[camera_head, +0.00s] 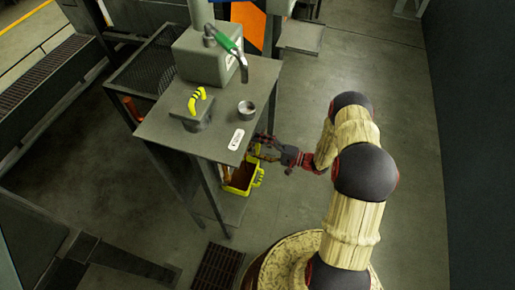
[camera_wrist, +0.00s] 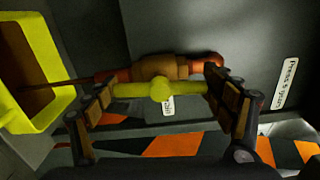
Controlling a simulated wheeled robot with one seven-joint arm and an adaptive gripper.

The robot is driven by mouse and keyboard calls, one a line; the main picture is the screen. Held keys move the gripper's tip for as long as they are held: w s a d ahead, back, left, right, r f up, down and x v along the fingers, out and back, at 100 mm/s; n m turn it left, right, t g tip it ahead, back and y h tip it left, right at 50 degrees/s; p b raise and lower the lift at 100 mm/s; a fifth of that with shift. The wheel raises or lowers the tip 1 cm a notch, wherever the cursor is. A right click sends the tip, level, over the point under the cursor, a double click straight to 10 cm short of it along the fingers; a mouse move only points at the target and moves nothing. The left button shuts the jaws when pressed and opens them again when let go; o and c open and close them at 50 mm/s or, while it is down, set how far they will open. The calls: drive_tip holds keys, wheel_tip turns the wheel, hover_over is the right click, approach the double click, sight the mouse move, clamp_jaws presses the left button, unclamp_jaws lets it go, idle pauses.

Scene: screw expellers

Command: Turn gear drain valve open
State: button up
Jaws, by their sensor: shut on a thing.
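The drain valve shows in the wrist view, with a copper-brown body (camera_wrist: 165,67) and a yellow-green handle (camera_wrist: 135,90) with a round hub. The handle lies crosswise in the picture, in front of the body. My gripper (camera_wrist: 163,89) has one finger at each end of the handle, shut on it along its length. In the head view my gripper (camera_head: 262,148) is beside the right side of the grey bench, below its top and above a yellow bin (camera_head: 257,177). The valve is too small to make out there.
The yellow bin (camera_wrist: 58,100) is close left in the wrist view.

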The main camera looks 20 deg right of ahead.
drive_tip(key=shift+f+n, duration=0.1)
drive_tip(key=shift+n, duration=0.5)
drive_tip(key=o, duration=1.1)
drive_tip(key=shift+o, duration=0.2)
drive_tip(key=v, duration=1.2)
